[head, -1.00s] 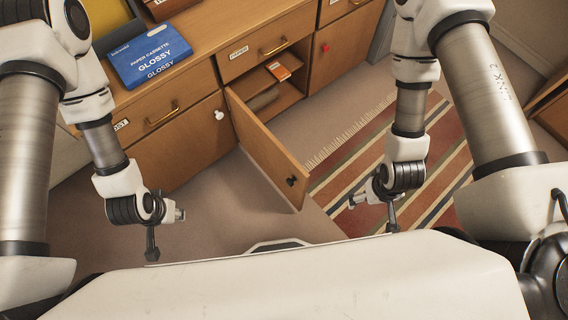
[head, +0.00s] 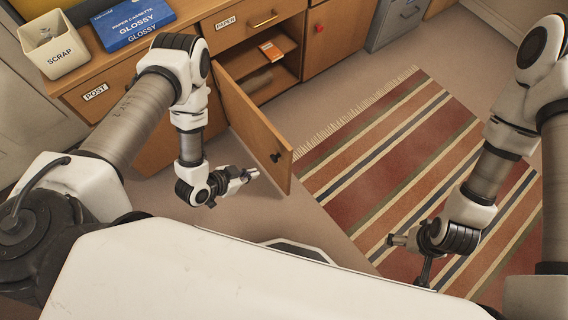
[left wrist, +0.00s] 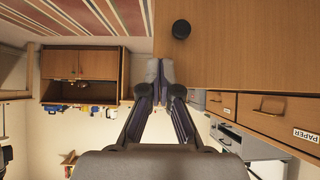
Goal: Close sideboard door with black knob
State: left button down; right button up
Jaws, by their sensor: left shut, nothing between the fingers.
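The sideboard door (head: 243,118) stands open, swung out from the sideboard. Its black knob (head: 276,157) is near the free edge, on the outer face turned to the left. My left gripper (head: 252,175) is shut and empty, beside that face just left of and below the knob. In the left wrist view the shut fingers (left wrist: 160,78) show in front of the door panel (left wrist: 240,40) with the black knob (left wrist: 181,29) close by; I cannot tell whether they touch the panel. My right gripper (head: 425,275) hangs over the rug, away from the door; its jaws are unclear.
The open compartment holds a shelf with an orange box (head: 270,50). A drawer labelled PAPER (head: 250,22) is above it. A red-knobbed door (head: 340,40) is shut to the right. A blue box (head: 130,22) and scrap bin (head: 58,50) stand on top. A striped rug (head: 400,150) covers the floor at right.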

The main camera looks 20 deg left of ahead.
aim_at(287, 160)
pick_arm(q)
jog(key=shift+w+d+r+x, duration=0.25)
jog(key=shift+r+x, duration=0.1)
jog(key=shift+x, duration=1.65)
jog(key=shift+w+d+r+x, duration=0.25)
jog(key=shift+r+x, duration=0.15)
jog(key=shift+x, duration=1.6)
jog(key=shift+w+d+r+x, duration=0.15)
jog(key=shift+w+r+x, duration=0.15)
jog(key=shift+x, duration=1.7)
